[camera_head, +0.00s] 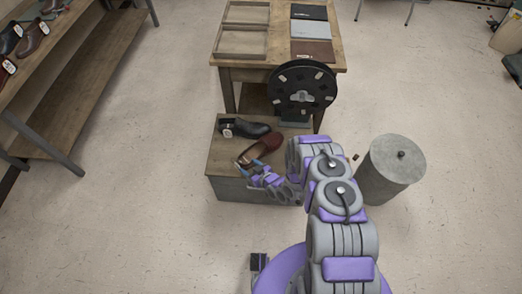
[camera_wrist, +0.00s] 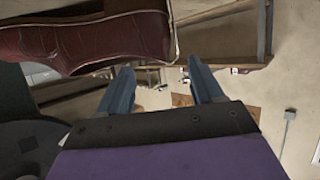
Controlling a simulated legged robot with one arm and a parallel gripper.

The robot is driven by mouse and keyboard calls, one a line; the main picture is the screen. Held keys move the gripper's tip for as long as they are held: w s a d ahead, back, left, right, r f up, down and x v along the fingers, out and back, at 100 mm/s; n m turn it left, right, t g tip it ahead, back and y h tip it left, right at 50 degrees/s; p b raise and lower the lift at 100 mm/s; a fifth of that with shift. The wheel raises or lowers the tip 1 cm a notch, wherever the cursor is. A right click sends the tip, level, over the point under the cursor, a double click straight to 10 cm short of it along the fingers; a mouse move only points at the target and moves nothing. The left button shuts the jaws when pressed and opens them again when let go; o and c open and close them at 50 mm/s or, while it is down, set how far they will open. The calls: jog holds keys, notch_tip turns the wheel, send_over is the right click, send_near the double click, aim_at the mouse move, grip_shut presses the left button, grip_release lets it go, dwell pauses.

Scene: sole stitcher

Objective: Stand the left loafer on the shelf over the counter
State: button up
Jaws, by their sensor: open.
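A dark red-brown loafer (camera_head: 263,148) lies on the low wooden-topped box (camera_head: 228,158), and a black shoe (camera_head: 244,128) with a pale tag sits behind it. I cannot tell which is the left loafer. My gripper (camera_head: 243,163) is at the near left end of the red-brown loafer, with its fingers apart. In the wrist view, my gripper (camera_wrist: 158,68) has a gap between its fingers, and the red-brown loafer (camera_wrist: 110,42) looms close at upper left. It does not appear clasped. Whether a finger touches it is unclear. I cannot tell which surface is the shelf over the counter.
A wooden rack (camera_head: 60,75) with several tagged shoes stands at left. A wooden table (camera_head: 278,52) with dark, grey and brown sheets is behind the box. A black wheel-shaped machine (camera_head: 302,90) stands at the box's back right. A grey lidded cylinder (camera_head: 392,168) stands at right.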

aim_at(241, 164)
jog(key=x, duration=0.1)
jog(key=b+x, duration=0.1)
jog(key=x, duration=0.1)
jog(key=b+x, duration=0.1)
jog(key=shift+s+a, duration=0.2)
jog(key=shift+a, duration=0.3)
jog(key=shift+w+a+f, duration=0.1)
jog(key=shift+w+a, duration=0.15)
jog(key=shift+w, duration=0.05)
jog(key=shift+d, duration=0.1)
jog(key=shift+c, duration=0.9)
jog(key=shift+s, duration=0.15)
grip_shut()
jog(key=shift+f, duration=0.1)
